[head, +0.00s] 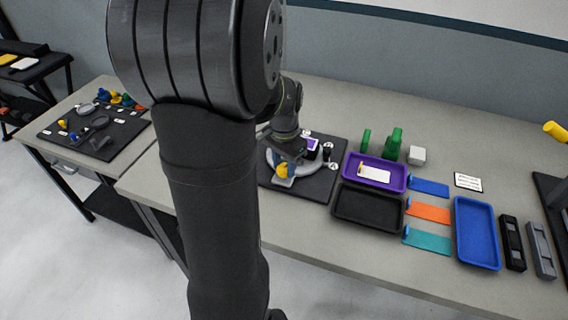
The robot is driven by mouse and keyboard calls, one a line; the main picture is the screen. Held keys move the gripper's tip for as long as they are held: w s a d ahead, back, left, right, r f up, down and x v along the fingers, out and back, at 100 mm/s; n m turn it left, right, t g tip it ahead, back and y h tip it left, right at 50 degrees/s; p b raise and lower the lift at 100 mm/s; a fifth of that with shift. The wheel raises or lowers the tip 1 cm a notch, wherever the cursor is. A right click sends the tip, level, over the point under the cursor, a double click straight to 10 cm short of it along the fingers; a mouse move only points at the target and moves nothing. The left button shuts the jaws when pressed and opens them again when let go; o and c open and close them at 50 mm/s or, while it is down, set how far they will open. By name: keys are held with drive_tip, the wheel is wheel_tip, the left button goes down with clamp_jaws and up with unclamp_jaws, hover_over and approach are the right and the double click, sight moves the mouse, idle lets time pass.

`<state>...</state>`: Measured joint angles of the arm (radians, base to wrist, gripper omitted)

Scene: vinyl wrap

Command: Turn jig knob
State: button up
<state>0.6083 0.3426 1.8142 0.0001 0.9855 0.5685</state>
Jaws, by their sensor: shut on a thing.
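The jig stands on a black mat (318,188) on the bench, with a light grey curved body (305,170) partly hidden by my arm. A yellow knob (282,170) shows at the front of the jig. My gripper (284,166) is over the jig, pointing down, and is shut on the yellow knob. The fingertips are small in this view, and the knob's turn angle cannot be read. A purple piece (311,144) and a dark upright part (326,152) sit at the jig's right side.
Right of the mat are a purple tray (350,170) holding a white card, a black tray (368,208), coloured strips (428,213) and a blue tray (477,234). Green bottles (392,145) and a white block (417,155) stand behind. Another mat with tools (95,130) lies on the left bench.

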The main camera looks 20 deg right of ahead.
sight(284, 167)
drive_tip(key=shift+n, duration=2.2)
drive_tip(key=shift+r, duration=0.1)
drive_tip(key=o, duration=1)
wheel_tip(284, 167, up, 17)
drive_tip(key=shift+r, duration=0.15)
